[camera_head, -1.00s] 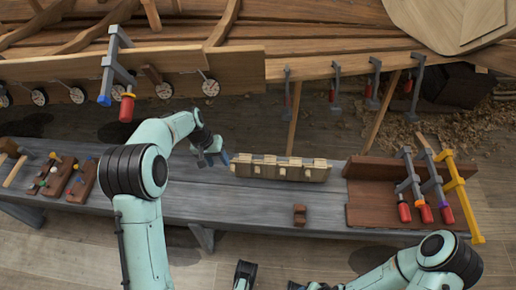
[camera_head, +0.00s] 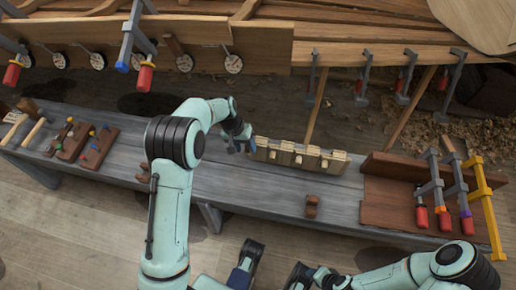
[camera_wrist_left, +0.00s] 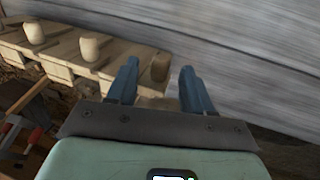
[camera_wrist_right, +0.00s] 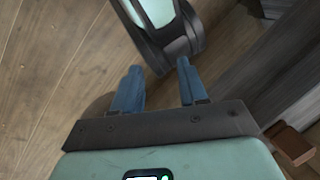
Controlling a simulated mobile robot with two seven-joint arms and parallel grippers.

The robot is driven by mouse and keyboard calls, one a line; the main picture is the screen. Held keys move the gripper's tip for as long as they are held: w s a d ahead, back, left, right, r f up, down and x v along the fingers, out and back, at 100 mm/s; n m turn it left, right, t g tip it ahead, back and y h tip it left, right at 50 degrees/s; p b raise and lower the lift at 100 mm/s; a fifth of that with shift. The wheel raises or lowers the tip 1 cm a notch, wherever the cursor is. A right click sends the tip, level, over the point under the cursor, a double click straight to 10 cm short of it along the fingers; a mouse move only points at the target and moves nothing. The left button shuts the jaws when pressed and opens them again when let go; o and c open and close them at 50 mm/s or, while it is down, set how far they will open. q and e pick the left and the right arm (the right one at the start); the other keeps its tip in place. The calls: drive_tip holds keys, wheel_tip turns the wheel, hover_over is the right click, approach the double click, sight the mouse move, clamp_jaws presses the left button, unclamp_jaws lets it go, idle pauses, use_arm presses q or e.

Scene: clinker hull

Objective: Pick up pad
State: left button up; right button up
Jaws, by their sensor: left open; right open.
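I cannot tell for sure which thing is the pad. A pale wooden rack (camera_head: 300,156) with several stubby round pieces lies along the bench's far edge. My left gripper (camera_head: 243,146) is open at the rack's left end. In the left wrist view a brownish round piece (camera_wrist_left: 160,67) shows between the open fingers, not visibly gripped; paler round pieces (camera_wrist_left: 94,46) stand on the rack to the left. My right gripper (camera_wrist_right: 159,66) is open and empty, over the floor in front of the bench.
The grey bench (camera_head: 230,190) is clear in the middle. A brown board (camera_head: 398,200) with several clamps (camera_head: 440,200) lies at right. Brown blocks with coloured pegs (camera_head: 75,140) lie at left. The planked hull (camera_head: 370,45) with clamps stands behind.

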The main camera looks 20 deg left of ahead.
sight(246, 150)
use_arm(q)
drive_tip(key=x, duration=0.3)
drive_tip(key=shift+f+b, duration=0.2)
drive_tip(key=shift+b, duration=0.1)
clamp_jaws()
drive_tip(key=shift+r, duration=0.15)
